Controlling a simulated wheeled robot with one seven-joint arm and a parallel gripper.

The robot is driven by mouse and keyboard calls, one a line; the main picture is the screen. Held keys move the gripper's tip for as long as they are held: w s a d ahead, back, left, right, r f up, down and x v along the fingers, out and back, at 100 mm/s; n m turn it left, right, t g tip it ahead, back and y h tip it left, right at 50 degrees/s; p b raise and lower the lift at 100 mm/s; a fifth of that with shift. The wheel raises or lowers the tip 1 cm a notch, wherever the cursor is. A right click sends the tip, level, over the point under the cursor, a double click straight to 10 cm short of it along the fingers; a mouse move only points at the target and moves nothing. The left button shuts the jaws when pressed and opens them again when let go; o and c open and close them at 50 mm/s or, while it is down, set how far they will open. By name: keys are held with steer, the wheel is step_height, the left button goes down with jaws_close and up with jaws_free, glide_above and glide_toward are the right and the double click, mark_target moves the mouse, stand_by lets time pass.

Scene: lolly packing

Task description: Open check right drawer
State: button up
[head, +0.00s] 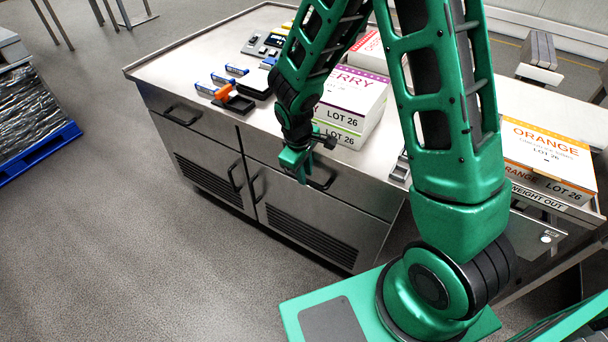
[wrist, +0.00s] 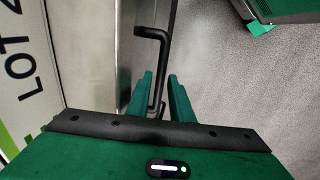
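The right drawer (head: 350,195) is in the front of the steel cabinet, below the counter top, and its front looks flush. Its black bar handle (head: 327,183) is partly hidden by my gripper in the head view. My gripper (head: 303,178) is at the left part of this handle. In the wrist view the handle (wrist: 164,50) runs down into the space between the two green fingers of my gripper (wrist: 161,98). The fingers stand apart, with a gap visible beside the bar. Whether either finger touches the bar I cannot tell.
The left drawer has its own handle (head: 182,115). Two vented doors lie below. An orange-labelled box (head: 545,150) stands right. The floor in front is clear.

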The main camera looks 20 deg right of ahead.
steer(key=shift+w+d+f, duration=0.1)
steer(key=shift+d+f, duration=0.05)
steer(key=shift+f, duration=0.5)
steer(key=shift+c, duration=0.3)
jaws_close()
